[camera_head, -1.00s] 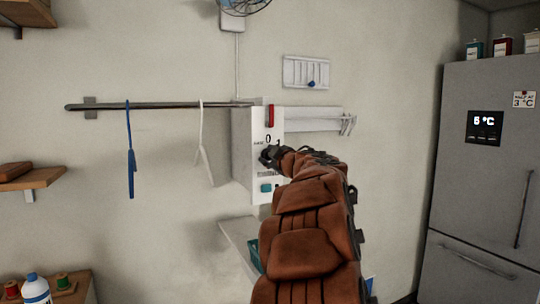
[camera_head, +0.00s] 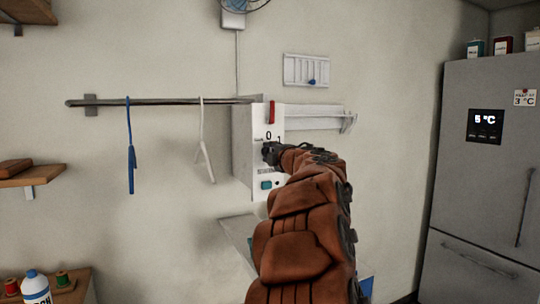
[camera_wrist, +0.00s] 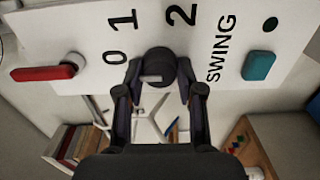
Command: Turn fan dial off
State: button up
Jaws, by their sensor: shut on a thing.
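The fan dial (camera_wrist: 158,62) is a round black knob with a short pale mark, on a white control box (camera_head: 243,152) on the wall. Printed 0, 1 and 2 stand around it. My gripper (camera_wrist: 158,80) is shut on the dial, one finger on each side of it in the wrist view. In the head view my gripper (camera_head: 270,152) is at the box's front face and hides the dial. The pale mark lies roughly level in the wrist view; which number it points at I cannot tell for sure. The fan (camera_head: 243,4) shows only partly at the top.
The box also carries a red switch (camera_wrist: 47,73) and a teal button (camera_wrist: 259,66), near SWING. A fridge (camera_head: 480,190) stands right.

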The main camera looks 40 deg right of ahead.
jog(key=shift+f, duration=0.1)
dwell(0.4)
jog(key=o, duration=1.2)
jog(key=shift+c, duration=0.2)
jog(key=v, duration=1.2)
jog(key=shift+w, duration=0.1)
